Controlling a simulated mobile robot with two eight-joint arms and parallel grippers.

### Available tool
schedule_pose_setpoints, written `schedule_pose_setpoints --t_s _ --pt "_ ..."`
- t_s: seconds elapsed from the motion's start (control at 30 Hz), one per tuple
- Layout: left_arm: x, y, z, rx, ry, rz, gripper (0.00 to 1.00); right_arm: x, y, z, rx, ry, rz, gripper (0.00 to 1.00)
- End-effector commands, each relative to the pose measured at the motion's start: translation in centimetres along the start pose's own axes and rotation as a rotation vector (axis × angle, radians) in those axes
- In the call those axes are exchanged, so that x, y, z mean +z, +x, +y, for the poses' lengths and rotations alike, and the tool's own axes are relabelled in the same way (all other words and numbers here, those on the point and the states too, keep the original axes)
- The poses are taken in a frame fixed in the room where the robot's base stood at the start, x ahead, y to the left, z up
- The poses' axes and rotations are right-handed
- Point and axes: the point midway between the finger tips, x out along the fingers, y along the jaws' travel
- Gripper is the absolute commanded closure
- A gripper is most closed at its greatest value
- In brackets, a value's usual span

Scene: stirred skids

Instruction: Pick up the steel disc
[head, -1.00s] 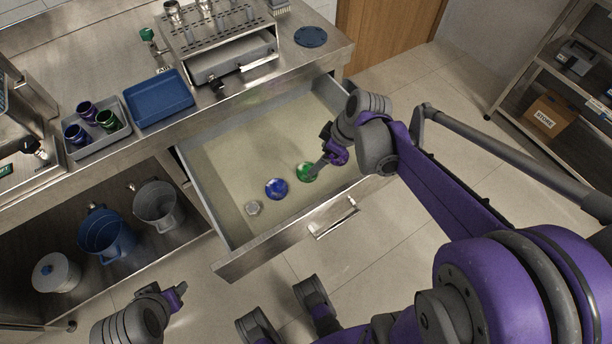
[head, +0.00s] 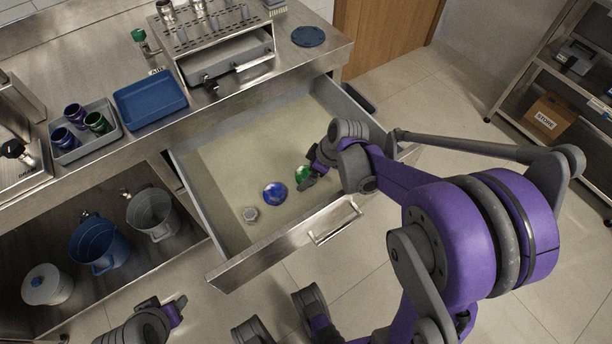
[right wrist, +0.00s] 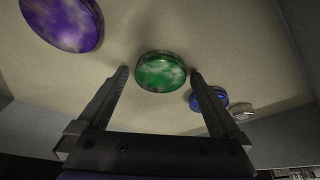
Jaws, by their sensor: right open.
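The steel disc (head: 250,214) is a small pale grey piece lying on the drawer floor, left of a blue disc (head: 274,193). In the right wrist view the steel disc (right wrist: 241,111) shows at the right, beyond the blue disc (right wrist: 209,98). My right gripper (head: 307,181) is open and empty over the drawer, by a green disc (head: 303,173). In the right wrist view the green disc (right wrist: 160,71) shows between the fingertips; whether they touch it I cannot tell. My left gripper (head: 174,310) is low at the left, away from the drawer; its jaw opening is unclear.
The open drawer (head: 230,282) has raised walls around the discs. A purple disc (right wrist: 65,22) shows in the right wrist view. A blue tray (head: 150,100) and a grey tray with cups (head: 97,145) stand on the counter. The drawer's left floor is clear.

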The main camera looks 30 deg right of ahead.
Motion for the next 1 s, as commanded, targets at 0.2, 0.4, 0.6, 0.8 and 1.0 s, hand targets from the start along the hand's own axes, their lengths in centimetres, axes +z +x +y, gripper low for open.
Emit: schedule_pose_setpoints --t_s 0.2,0.4,0.6,0.8,1.0 --pt "0.0 -0.1 0.0 0.000 0.000 0.000 0.50 0.0 -0.1 0.0 0.000 0.000 0.000 0.18" --pt "0.0 -0.1 0.0 0.000 0.000 0.000 0.50 0.0 -0.1 0.0 0.000 0.000 0.000 0.54" --pt "0.0 -0.1 0.0 0.000 0.000 0.000 0.50 0.0 -0.1 0.0 0.000 0.000 0.000 0.90" --pt "0.0 -0.1 0.0 0.000 0.000 0.000 0.50 0.0 -0.1 0.0 0.000 0.000 0.000 0.94" --pt "-0.3 -0.8 0.0 0.000 0.000 0.003 0.50 -0.7 -1.7 0.0 0.000 0.000 0.001 0.94"
